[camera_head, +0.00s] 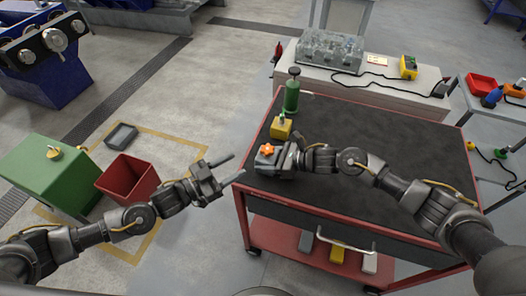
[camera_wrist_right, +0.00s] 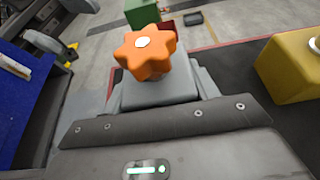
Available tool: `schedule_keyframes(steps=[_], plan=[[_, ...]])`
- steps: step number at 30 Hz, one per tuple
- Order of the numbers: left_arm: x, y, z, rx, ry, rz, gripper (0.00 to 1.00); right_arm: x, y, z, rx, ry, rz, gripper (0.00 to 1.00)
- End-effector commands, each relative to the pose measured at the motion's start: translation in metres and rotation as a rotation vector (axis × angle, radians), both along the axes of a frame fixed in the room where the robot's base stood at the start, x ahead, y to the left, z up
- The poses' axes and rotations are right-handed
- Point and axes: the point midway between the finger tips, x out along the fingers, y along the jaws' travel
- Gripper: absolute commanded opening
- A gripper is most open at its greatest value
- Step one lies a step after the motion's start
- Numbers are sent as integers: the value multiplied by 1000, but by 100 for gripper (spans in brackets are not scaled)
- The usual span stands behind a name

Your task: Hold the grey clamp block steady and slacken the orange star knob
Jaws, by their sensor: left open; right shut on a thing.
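The orange star knob (camera_head: 267,149) sits on top of the grey clamp block (camera_head: 264,162) near the left edge of the table. In the right wrist view the knob (camera_wrist_right: 146,52) stands over the grey block (camera_wrist_right: 158,94), close in front of my gripper. My right gripper (camera_head: 281,160) is shut on the clamp block, coming from its right side; its fingers are partly hidden by the block and wrist. My left gripper (camera_head: 226,171) is open and empty, off the table's left edge, to the left of the block and apart from it.
A yellow block (camera_head: 281,129) and a green bottle-shaped item (camera_head: 292,95) stand behind the clamp block on the red-edged table (camera_head: 400,140). The dark tabletop to the right is mostly clear. A red bin (camera_head: 128,178) and a green box (camera_head: 50,170) stand on the floor side at left.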

Motion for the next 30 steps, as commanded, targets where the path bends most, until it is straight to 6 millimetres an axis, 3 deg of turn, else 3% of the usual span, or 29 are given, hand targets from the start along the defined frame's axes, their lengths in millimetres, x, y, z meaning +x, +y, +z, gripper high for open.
schedule_keyframes(steps=[4,11,30], plan=[[-11,5,-4,-43,87,25,48,0,0,0,0,0,1,18],[-9,2,-4,-52,101,28,48,0,0,0,0,0,1,18],[54,-82,-4,-50,99,26,48,0,0,0,0,0,0,18]])
